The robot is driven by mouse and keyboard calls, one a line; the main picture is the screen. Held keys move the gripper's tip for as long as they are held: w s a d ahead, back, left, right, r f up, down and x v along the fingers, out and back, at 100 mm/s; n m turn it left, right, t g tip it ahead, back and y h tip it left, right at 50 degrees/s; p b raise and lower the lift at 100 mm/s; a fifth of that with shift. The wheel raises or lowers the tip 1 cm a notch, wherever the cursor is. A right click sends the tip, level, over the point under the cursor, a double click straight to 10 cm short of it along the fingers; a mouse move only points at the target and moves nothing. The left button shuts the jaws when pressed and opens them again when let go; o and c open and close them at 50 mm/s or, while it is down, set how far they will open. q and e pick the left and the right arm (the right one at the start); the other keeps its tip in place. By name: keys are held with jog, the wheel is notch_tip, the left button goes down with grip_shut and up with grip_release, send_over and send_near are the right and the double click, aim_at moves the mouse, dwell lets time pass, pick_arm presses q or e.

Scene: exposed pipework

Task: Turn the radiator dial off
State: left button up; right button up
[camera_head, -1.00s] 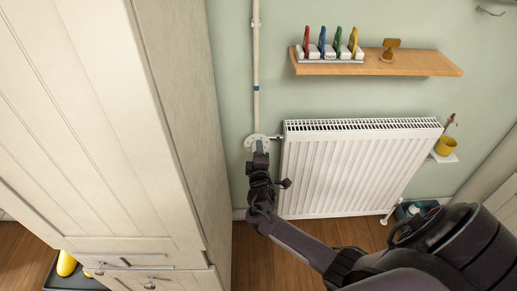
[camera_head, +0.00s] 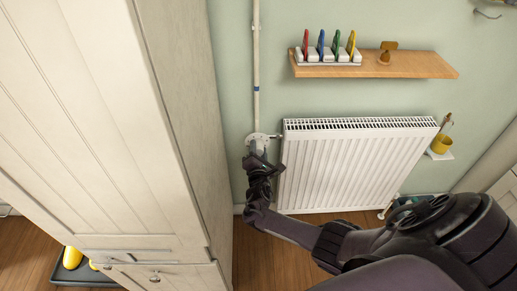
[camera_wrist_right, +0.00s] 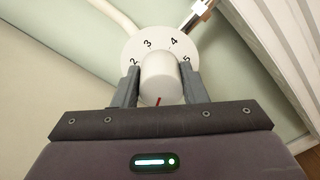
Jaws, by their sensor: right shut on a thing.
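The white radiator (camera_head: 350,165) hangs on the green wall in the head view. Its dial (camera_head: 257,143) is at the upper left, by the vertical pipe. In the right wrist view the dial knob (camera_wrist_right: 160,78) is a white cylinder with a red mark near its lower edge. Behind it is a round white plate (camera_wrist_right: 143,45) with the numbers 2, 3, 4 and 5 showing; the lower part is hidden. My right gripper (camera_wrist_right: 161,88) is shut on the knob, one finger on each side. In the head view my right gripper (camera_head: 258,157) covers part of the dial. My left gripper is not in view.
A tall cream cabinet (camera_head: 185,120) stands close on the left of my right arm. A wooden shelf (camera_head: 425,65) with coloured items is above the radiator. Wooden floor shows below.

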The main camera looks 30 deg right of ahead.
jog(key=shift+n, duration=1.1)
jog(key=o, duration=1)
jog(key=shift+c, duration=0.2)
jog(key=p+v, duration=0.2)
jog(key=v, duration=0.5)
jog(key=shift+s+a, duration=0.3)
